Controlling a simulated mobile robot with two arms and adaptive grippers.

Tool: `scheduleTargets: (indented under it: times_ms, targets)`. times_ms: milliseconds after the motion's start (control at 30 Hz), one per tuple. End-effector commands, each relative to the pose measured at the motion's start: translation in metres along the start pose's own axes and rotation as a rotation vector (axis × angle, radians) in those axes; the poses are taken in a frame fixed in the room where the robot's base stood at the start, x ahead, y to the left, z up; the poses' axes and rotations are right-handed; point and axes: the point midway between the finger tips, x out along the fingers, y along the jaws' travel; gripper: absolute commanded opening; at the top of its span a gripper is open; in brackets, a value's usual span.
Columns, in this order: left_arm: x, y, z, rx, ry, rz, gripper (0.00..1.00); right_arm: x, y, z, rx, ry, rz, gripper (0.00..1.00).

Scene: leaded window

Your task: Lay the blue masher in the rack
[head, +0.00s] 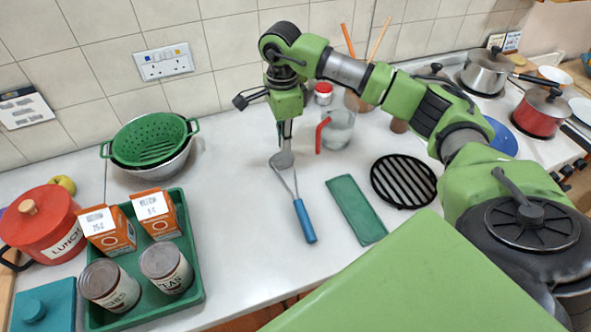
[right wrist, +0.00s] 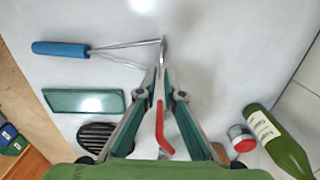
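The blue masher has a blue handle (head: 305,221) and two metal wires running up to a grey head (head: 282,159). It lies slantwise at the middle of the white counter, handle toward the front. My right gripper (head: 286,148) points down at the head; its fingers are almost together with the head's edge between the tips. In the right wrist view the masher handle (right wrist: 60,48) points left and the fingertips (right wrist: 160,72) meet at the head. Whether the masher is lifted is hard to tell. A black round slatted rack (head: 404,181) lies empty to the right. My left gripper is out of view.
A green flat slab (head: 356,209) lies between masher and rack. A glass jug (head: 338,129) with a red handle stands close behind my right gripper. A green tray (head: 196,256) with cans and cartons is at left. Pots (head: 541,112) stand on the stove at right.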

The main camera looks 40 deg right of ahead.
Motion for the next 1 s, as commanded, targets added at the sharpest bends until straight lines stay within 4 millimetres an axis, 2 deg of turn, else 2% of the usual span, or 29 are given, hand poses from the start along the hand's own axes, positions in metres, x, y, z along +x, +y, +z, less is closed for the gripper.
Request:
scheduleTargets:
  times_ms: [33,100,300,533,567,600,1000]
  targets:
    - [-0.01,0.0,-0.004,0.0,0.004,0.0,0.3,0.004,0.002,-0.002,0.001,0.002,0.006,0.08]
    - [-0.017,-0.001,-0.004,0.0,0.004,0.0,0.3,0.014,0.002,-0.003,0.0,0.002,0.005,0.08]
    - [-0.021,0.0,-0.001,0.0,-0.002,0.001,0.3,0.037,0.001,-0.002,0.0,0.0,0.002,0.08]
    - [-0.02,0.001,0.005,0.0,-0.01,0.001,0.3,0.039,0.0,-0.002,0.0,0.0,0.0,0.08]
    - [-0.02,0.001,0.005,0.0,-0.01,0.001,0.3,0.039,0.0,-0.002,0.0,0.0,0.0,0.0]
    - [-0.02,0.001,0.006,0.0,-0.011,0.001,0.3,0.038,0.0,-0.002,0.0,0.0,0.0,0.0]
    - [-0.018,0.001,0.006,0.0,-0.012,0.001,0.3,0.037,0.0,-0.002,0.0,-0.001,-0.001,0.0]
